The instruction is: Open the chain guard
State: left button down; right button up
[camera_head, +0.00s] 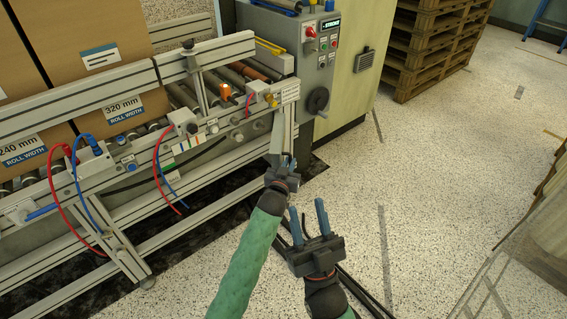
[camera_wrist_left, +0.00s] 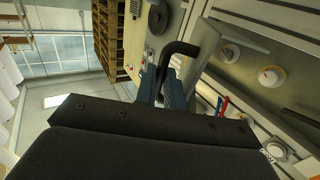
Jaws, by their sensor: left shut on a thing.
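The chain guard appears to be the narrow grey plate (camera_head: 277,133) at the right end of the roller conveyor, also seen in the left wrist view (camera_wrist_left: 207,47). A black bent handle (camera_wrist_left: 183,47) stands beside the plate. My left gripper (camera_head: 287,163) is at the plate's lower end; in the left wrist view its blue fingers (camera_wrist_left: 164,82) are shut on the handle. The fingers hide part of the handle. My right gripper (camera_head: 308,217) is lower and nearer, with its blue fingers apart and empty, touching nothing.
The conveyor frame (camera_head: 215,130) carries large cardboard boxes (camera_head: 90,60) at left. Red and blue hoses (camera_head: 72,200) hang from its side. A grey control box (camera_head: 322,60) with a black handwheel (camera_head: 318,100) stands behind. Stacked pallets (camera_head: 432,45) are farther back. Speckled floor at right is mostly clear.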

pick_arm(q)
jog(key=shift+d, duration=0.65)
pick_arm(e)
jog(key=shift+w+a+f+g+h, duration=0.1)
jog(key=shift+w+f+g, duration=0.15)
jog(key=shift+f, duration=0.3)
jog(key=shift+w+a+f+g+h, duration=0.15)
jog(key=shift+w+f+g, duration=0.15)
jog(key=shift+f, duration=0.25)
jog(key=shift+w+a+f+g+h, duration=0.1)
jog(key=shift+w+f+g, duration=0.15)
jog(key=shift+f, duration=0.3)
pick_arm(q)
jog(key=c, duration=1.8)
grip_release()
jog(key=p+v, duration=0.1)
jog(key=v, duration=0.7)
pick_arm(e)
notch_tip(320, 180, down, 10)
jog(key=w+a+g, duration=0.1)
jog(key=w+g, duration=0.2)
jog(key=shift+f+g+h, duration=0.2)
jog(key=shift+g+h, duration=0.2)
jog(key=shift+h, duration=0.05)
jog(key=shift+a, duration=0.1)
